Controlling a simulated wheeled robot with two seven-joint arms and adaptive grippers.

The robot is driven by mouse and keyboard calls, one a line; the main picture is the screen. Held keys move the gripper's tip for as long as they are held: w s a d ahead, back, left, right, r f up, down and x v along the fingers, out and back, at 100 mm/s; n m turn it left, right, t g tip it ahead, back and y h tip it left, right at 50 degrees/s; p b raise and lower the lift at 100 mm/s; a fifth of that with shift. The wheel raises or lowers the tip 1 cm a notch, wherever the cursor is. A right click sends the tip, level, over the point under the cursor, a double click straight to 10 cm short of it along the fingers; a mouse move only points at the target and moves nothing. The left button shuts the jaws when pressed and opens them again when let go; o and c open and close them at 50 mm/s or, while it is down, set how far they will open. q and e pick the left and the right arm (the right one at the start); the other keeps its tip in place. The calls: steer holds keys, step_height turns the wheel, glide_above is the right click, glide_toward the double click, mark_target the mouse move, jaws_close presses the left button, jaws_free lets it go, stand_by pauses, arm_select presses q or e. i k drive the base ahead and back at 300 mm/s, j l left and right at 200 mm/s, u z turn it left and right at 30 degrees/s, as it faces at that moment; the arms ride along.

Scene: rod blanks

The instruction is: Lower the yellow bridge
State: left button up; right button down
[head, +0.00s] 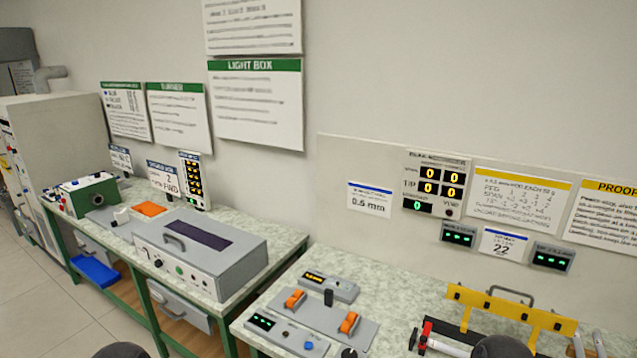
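The yellow bridge (510,308) stands at the lower right on the speckled bench. It is a long yellow bar with small dark holes and downward yellow legs, and a grey handle (511,292) shows behind its top edge. Its lower part is partly hidden by a dark rounded shape that looks like part of my arm, and cut by the frame's bottom edge. I cannot tell whether the bridge is raised or down. Neither of my grippers shows; another dark rounded shape, likely mine, is at the bottom left.
A red and black fitting (424,336) with a pale rod is left of the bridge. A grey panel with orange clamps (322,318) and small display boxes (289,334) lies further left. A lidded grey box (200,247) stands on the left bench. Bench behind the panel is clear.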

mark_target(539, 320)
steer(key=z, duration=1.35)
